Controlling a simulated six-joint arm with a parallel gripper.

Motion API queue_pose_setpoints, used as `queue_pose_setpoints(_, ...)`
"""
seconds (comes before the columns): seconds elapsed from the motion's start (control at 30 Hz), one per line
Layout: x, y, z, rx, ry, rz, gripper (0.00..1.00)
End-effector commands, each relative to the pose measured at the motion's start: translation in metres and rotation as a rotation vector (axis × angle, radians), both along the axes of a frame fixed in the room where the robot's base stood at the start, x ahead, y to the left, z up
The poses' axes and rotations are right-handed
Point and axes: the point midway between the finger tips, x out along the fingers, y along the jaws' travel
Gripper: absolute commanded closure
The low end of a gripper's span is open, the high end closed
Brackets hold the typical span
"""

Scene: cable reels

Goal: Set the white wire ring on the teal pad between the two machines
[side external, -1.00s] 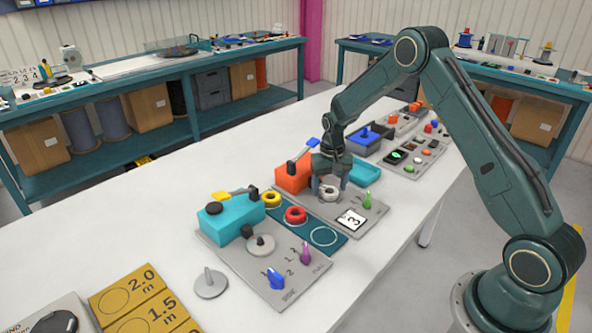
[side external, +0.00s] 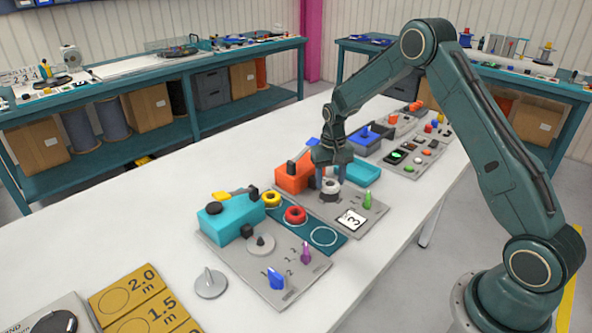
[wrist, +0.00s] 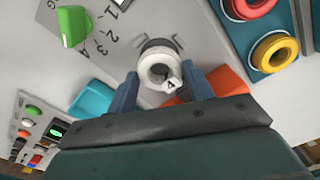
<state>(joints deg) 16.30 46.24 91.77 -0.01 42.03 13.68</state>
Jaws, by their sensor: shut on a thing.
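The white wire ring (side external: 331,187) is between the fingers of my gripper (side external: 331,181), over the grey plate beside the orange machine (side external: 293,178). In the wrist view the white ring (wrist: 153,77) shows between the two blue fingers of my gripper (wrist: 160,84), with a small white tag on it. My gripper is shut on the ring. The teal pad (side external: 311,228) lies between the orange machine and the turquoise machine (side external: 230,220). It carries a yellow ring (side external: 271,199), a red ring (side external: 295,215) and an empty white outlined circle at its near end.
Blue (side external: 276,279) and purple (side external: 305,252) knobs stand on the turquoise machine's plate. A turquoise tray (side external: 365,173) is behind my gripper.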

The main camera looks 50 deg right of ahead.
Motion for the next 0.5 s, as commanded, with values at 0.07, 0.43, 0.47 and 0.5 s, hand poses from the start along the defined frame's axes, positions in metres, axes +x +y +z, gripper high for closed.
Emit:
queue_pose_setpoints(0.07,0.001,0.000,0.010,-0.001,-0.004,0.000,0.75)
queue_pose_setpoints(0.43,0.001,0.000,0.045,-0.001,-0.002,0.000,0.75)
queue_pose_setpoints(0.47,0.000,0.000,0.046,-0.001,-0.002,0.000,0.75)
queue_pose_setpoints(0.5,0.000,0.000,0.048,0.000,-0.001,0.000,0.75)
